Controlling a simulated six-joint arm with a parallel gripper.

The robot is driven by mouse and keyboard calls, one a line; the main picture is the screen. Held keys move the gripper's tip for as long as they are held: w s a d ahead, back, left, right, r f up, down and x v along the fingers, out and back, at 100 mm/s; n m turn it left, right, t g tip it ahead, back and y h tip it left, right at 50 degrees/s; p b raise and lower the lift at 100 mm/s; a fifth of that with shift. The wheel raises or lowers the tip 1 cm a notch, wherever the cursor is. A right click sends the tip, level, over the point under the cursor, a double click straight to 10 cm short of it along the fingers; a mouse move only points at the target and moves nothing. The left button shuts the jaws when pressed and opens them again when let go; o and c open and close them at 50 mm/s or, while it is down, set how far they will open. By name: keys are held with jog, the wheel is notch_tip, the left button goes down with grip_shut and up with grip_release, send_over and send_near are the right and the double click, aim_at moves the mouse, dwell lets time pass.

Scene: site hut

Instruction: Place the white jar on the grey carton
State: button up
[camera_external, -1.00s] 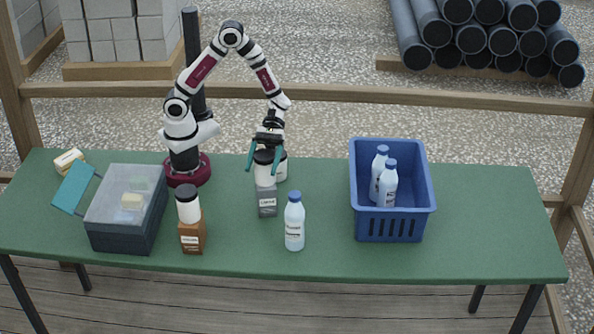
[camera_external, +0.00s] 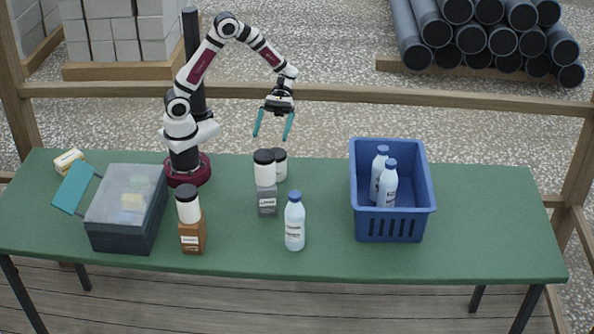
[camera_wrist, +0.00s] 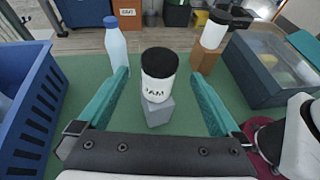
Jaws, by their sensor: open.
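A white jar with a black lid (camera_external: 265,173) stands upright on the grey carton (camera_external: 267,202) near the middle of the table. In the wrist view this jar (camera_wrist: 158,88), marked JAM, sits over the grey carton (camera_wrist: 157,114).
A white bottle (camera_external: 294,222) stands right of the carton. A blue crate (camera_external: 395,226) with two bottles is further right. A brown carton (camera_external: 192,238) bearing another white jar (camera_external: 188,210) and a dark bin with a clear top (camera_external: 125,235) are left. The table's right end is clear.

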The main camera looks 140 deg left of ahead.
jog(key=s+d+r+m+g+y, duration=0.1)
jog(key=s+d+m+g+y, duration=0.1)
jog(key=s+d+m+g, duration=0.4)
jog(key=s+d+m+g+y, duration=0.1)
jog(key=d+m+g+y, duration=0.15)
jog(key=d+m, duration=0.55)
jog(key=s+m+y, duration=0.7)
jog(key=m+y, duration=0.1)
jog(key=m, duration=0.8)
jog(key=shift+a+f+m, duration=0.25)
jog(key=shift+a+m, duration=0.05)
jog(key=shift+a, duration=0.05)
